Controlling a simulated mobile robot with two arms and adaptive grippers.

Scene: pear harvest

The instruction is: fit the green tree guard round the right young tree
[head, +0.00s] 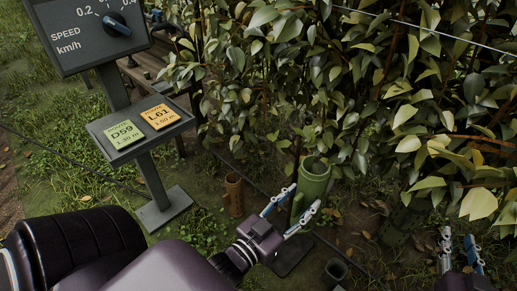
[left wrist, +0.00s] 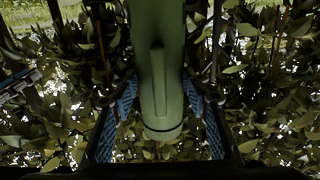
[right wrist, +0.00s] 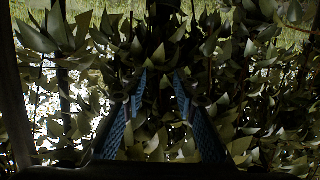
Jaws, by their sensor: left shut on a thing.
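The green tree guard (head: 315,172) is an open-topped tube, near upright in the head view. My left gripper (head: 303,199) is shut on it, with one finger on each side. In the left wrist view the guard (left wrist: 160,90) passes between the two blue finger pads and shows a long raised rib. My right gripper (head: 459,240) is open and empty at the lower right; its pads stand apart with only leaves behind them in the right wrist view (right wrist: 157,100). Leaves hide much of the stems, so I cannot tell which is the right young tree's trunk.
A brown tube (head: 233,195) stands on the ground left of the guard. A dark green perforated shape (head: 398,226) sits under leaves at right. A sign stand (head: 165,208) is at left. Dense foliage (head: 300,70) hangs above.

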